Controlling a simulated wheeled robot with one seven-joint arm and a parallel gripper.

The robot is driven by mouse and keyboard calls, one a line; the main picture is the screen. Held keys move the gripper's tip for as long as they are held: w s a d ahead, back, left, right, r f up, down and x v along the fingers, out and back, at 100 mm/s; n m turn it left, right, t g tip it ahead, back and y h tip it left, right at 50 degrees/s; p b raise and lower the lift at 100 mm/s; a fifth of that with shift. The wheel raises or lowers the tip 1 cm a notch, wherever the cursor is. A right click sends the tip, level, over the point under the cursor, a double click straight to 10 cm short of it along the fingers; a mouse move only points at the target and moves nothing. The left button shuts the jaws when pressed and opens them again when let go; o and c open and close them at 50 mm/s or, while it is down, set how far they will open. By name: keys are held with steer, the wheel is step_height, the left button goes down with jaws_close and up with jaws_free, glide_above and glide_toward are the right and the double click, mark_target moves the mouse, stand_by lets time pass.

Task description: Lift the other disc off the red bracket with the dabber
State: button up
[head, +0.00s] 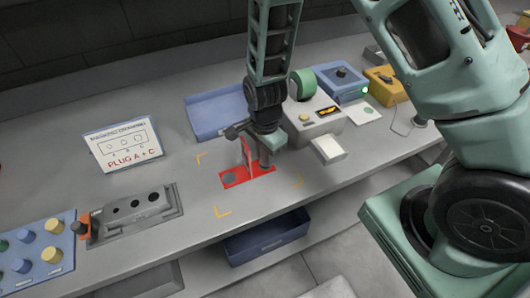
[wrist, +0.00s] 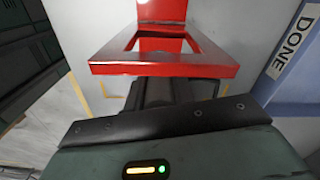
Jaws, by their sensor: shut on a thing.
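The red bracket (head: 233,181) lies on the bench inside yellow corner marks, with an upright part near my gripper. In the wrist view the red bracket (wrist: 165,70) fills the upper middle, with a rectangular opening in it. A grey round spot shows on its left part in the head view; I cannot tell if it is a disc or a hole. My gripper (head: 262,145) is directly over the bracket's right part.
A blue tray (head: 213,112) stands behind, and a grey device (head: 312,122) with a green roll to the right. A sign (head: 122,145) and a block with holes (head: 133,209) stand left, beside a blue board of pegs (head: 38,250). A dark blue bin (head: 268,238) is below the bench edge.

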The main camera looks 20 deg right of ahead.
stand_by(0.3)
step_height(320, 180, up, 7)
steer(key=p, duration=0.6)
stand_by(0.5)
